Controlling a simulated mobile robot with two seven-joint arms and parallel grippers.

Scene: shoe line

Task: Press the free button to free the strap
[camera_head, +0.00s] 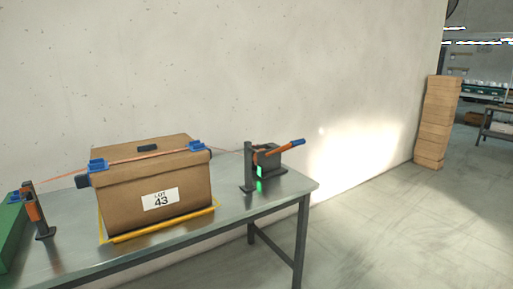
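An orange strap (147,154) runs over a closed brown box (126,208) labelled "LOT 43". It passes through blue corner pieces (97,165) on the box's top edges and looks taut. On its right it reaches a dark tensioning device (268,160) with an orange, blue-tipped lever (284,148) slanting up to the right. Small bright green patches (259,186) show on or below the device; I cannot tell whether one is the free button. On the left the strap reaches a dark post (37,212). Neither of my grippers is in view.
The metal table (230,222) has bare surface in front of and right of the box. A yellow outline (165,231) surrounds the box's base. A green case (10,237) stands at the far left. A wall is close behind. Stacked cartons (436,122) stand beyond open floor at right.

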